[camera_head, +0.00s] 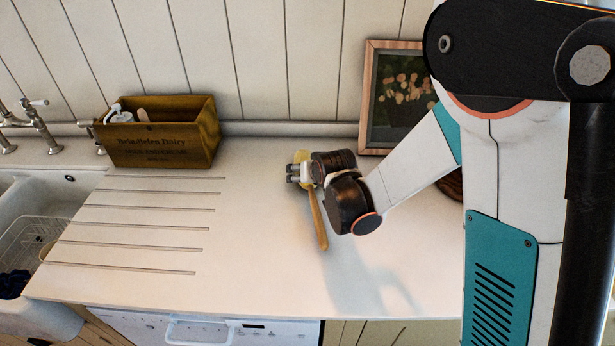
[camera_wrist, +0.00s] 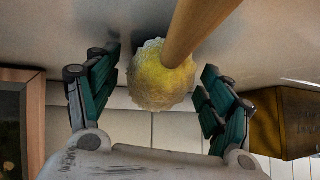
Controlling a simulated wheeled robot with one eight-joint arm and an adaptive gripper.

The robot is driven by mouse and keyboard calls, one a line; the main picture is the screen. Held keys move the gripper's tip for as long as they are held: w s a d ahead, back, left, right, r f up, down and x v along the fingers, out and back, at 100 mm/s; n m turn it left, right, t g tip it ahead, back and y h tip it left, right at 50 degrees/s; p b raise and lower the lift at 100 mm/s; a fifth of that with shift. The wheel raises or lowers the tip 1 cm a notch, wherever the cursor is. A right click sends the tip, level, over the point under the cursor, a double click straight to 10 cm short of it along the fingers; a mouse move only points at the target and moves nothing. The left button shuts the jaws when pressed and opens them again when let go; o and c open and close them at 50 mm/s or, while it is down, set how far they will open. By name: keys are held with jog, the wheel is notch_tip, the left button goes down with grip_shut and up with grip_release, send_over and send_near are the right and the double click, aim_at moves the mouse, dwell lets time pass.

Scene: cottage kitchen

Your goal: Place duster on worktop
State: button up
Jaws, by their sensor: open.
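The duster has a pale yellow fluffy head (camera_head: 301,156) and a wooden handle (camera_head: 317,218). In the head view it is at the middle of the white worktop (camera_head: 255,262), with the handle pointing toward the front. My gripper (camera_head: 293,173) is over it, its fingers close to the yellow head. In the wrist view the duster head (camera_wrist: 162,76) is between my two open fingers, with visible gaps on both sides. The handle (camera_wrist: 200,28) runs off the top of that view. The duster seems to lie on the worktop, but the exact contact is partly hidden.
A wooden box (camera_head: 160,140) with items in it stands at the back left. A framed picture (camera_head: 398,92) leans at the back, behind my arm. A sink (camera_head: 30,190) with a tap (camera_head: 36,122) is at the left. The front middle of the worktop is clear.

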jog(key=c, duration=1.2)
jog(key=shift+c, duration=0.3)
jog(key=shift+r, duration=0.2)
